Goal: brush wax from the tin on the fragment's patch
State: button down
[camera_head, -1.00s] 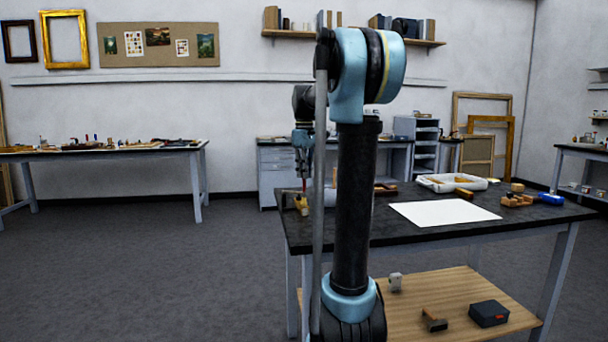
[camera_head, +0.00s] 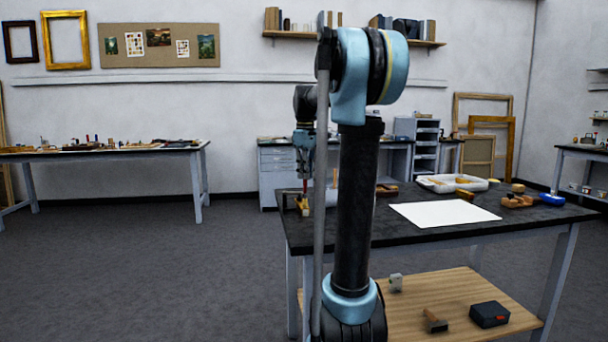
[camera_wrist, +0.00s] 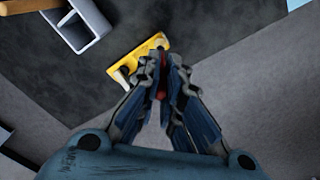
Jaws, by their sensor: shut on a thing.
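The gilt fragment (camera_wrist: 136,60) is a yellow piece at the near left corner of the dark table; it also shows in the head view (camera_head: 302,208). My gripper (camera_wrist: 162,82) is shut on a thin red-handled tool, seemingly the brush (camera_wrist: 161,95). In the head view my gripper (camera_head: 304,172) points down, with the red handle (camera_head: 304,186) below it, above the fragment. The brush tip is hidden in the wrist view, so contact cannot be told. A small pale and dark thing sits at the fragment's lower left end. I cannot make out the wax tin or the patch.
A grey open holder (camera_wrist: 92,30) with a wooden handle stands near the fragment. The dark table (camera_head: 410,238) also bears a white sheet (camera_head: 444,213), a white tray (camera_head: 430,184), wooden blocks and a blue item (camera_head: 551,199). My arm hides part of the table.

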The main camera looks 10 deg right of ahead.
dwell(3.4)
jog(key=shift+r, duration=3.1)
jog(key=shift+r, duration=1.35)
jog(key=shift+f, duration=0.1)
